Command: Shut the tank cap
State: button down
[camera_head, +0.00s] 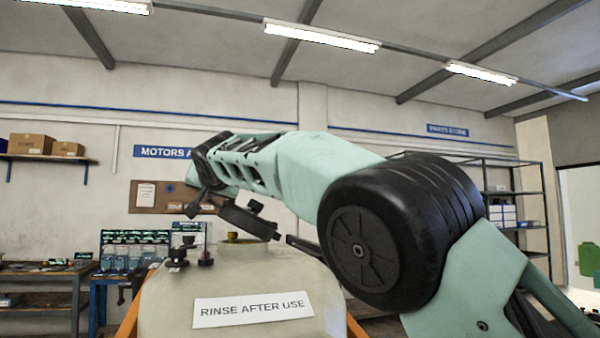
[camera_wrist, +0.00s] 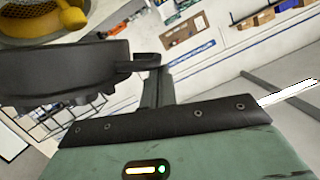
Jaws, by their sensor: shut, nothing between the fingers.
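The pale tank (camera_head: 160,300) stands in front of me with a "RINSE AFTER USE" label on its front. Its dark round cap (camera_head: 245,221) is raised and tilted above the neck, with the hinge side to the right. A yellow part (camera_head: 232,237) shows in the opening under it, and also in the wrist view (camera_wrist: 45,20). In the wrist view the cap (camera_wrist: 65,75) fills the left side. My gripper (camera_head: 193,209) is shut and empty, just left of the cap's raised edge. Its fingers (camera_wrist: 150,65) lie close beside the cap's rim in the wrist view; I cannot tell whether they touch.
Dark knobs and fittings (camera_head: 205,255) stand on the tank's left shoulder. My arm crosses above the tank from the right and hides part of the background. A workbench (camera_head: 45,270) and a grey shelf rack (camera_head: 515,190) stand farther back.

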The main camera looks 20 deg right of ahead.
jog(key=shift+a+f+n+h+b, duration=0.2)
jog(key=shift+a+f+n+b, duration=0.25)
jog(key=shift+f, duration=0.5)
jog(key=shift+a+f+n+h+b, duration=0.25)
jog(key=shift+a+f+n, duration=0.35)
jog(key=shift+f, duration=0.35)
jog(key=shift+r, duration=0.1)
